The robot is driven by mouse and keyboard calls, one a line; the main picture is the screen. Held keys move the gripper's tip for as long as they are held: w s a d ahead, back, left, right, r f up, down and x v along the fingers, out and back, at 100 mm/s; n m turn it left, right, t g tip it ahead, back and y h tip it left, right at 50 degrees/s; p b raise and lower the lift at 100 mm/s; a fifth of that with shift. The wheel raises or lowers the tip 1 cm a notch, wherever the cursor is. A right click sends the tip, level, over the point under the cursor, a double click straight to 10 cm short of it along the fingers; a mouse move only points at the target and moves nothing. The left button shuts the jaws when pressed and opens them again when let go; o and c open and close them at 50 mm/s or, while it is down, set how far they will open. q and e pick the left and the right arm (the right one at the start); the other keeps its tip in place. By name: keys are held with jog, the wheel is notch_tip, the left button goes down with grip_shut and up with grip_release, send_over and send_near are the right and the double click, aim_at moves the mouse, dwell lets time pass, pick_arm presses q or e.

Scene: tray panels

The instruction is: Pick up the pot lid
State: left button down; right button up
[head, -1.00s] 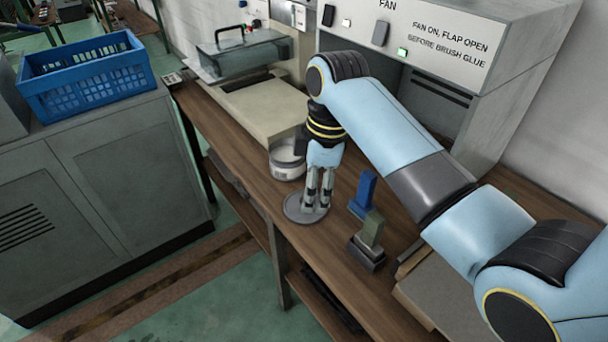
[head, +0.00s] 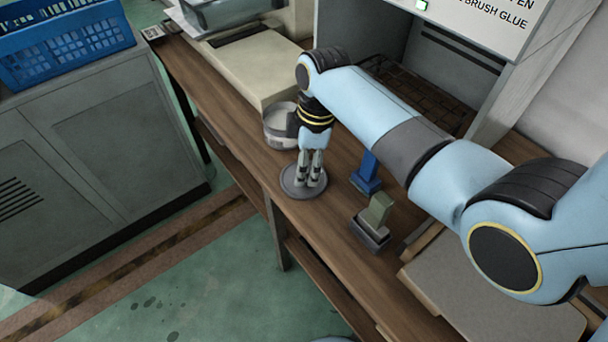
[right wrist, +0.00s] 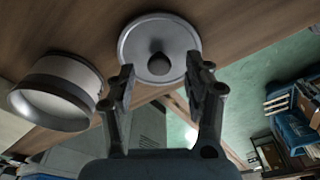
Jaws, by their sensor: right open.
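The pot lid (head: 293,190) is a grey disc lying flat near the front edge of the wooden bench. In the right wrist view the lid (right wrist: 178,32) shows a dark round knob (right wrist: 159,64) at its middle. My right gripper (head: 310,184) points down over the lid. In the right wrist view the right gripper (right wrist: 163,82) is open, its fingers on either side of the knob's line. Whether they touch the lid I cannot tell. A round pot (head: 279,126) with a white inside stands just behind the lid; it also shows in the right wrist view (right wrist: 55,95).
A blue tool (head: 367,172) and a grey-green block on a dark base (head: 374,222) stand right of the lid. A beige machine (head: 245,68) and a fan hood (head: 490,60) stand behind. A blue crate (head: 70,55) sits on the left cabinet.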

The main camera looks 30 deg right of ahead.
jog(key=shift+f, duration=0.6)
jog(key=shift+w+f, duration=0.1)
jog(key=shift+f, duration=0.2)
jog(key=shift+c, duration=0.5)
jog(key=shift+a, duration=0.1)
jog(key=shift+c, duration=1.3)
jog(key=c, duration=0.6)
pick_arm(q)
jog(key=shift+s+d+f, duration=0.1)
jog(key=shift+s+f, duration=0.05)
jog(key=shift+s, duration=0.15)
